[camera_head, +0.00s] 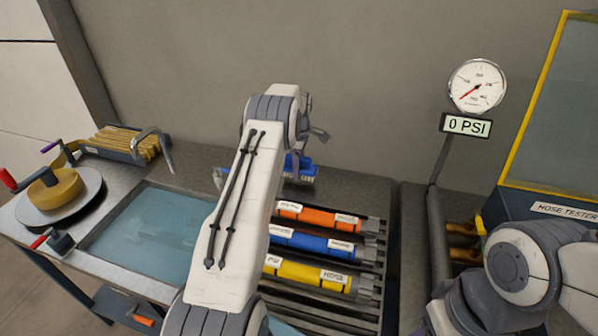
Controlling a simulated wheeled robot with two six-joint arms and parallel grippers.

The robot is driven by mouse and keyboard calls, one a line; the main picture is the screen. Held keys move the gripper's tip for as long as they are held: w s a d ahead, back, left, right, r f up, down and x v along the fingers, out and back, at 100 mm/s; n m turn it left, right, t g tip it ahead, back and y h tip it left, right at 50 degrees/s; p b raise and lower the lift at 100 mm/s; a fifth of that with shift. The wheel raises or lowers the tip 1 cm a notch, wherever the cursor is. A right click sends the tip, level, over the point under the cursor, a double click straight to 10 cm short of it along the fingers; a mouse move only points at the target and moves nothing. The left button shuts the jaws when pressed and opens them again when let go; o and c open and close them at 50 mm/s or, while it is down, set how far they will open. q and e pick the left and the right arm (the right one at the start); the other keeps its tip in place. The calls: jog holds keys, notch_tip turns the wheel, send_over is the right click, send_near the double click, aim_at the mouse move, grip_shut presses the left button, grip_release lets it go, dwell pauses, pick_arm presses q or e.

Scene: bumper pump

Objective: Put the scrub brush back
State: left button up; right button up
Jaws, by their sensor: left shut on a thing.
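The scrub brush (306,174), blue with pale bristles, shows behind my left arm near the back of the workbench, above the hose rack. My left gripper (304,150) reaches over it from behind the arm's wrist and is shut on the brush. Part of the brush and most of the fingers are hidden by my arm. I cannot tell whether the brush touches the bench. My right arm shows at the lower right, but its gripper is out of view.
A rack holds orange (318,217), blue (312,243) and yellow (306,273) hoses. A water basin (150,240) with a faucet (153,143) is at left, beside a turntable reel (58,194). A gauge (477,86) reading 0 PSI and a hose tester (565,211) stand at right.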

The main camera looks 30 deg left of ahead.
pick_arm(q)
notch_tip(320, 180, down, 2)
jog(key=shift+f+p, duration=0.15)
jog(key=shift+p, duration=0.2)
jog(key=shift+f, duration=0.3)
jog(key=o, duration=1.3)
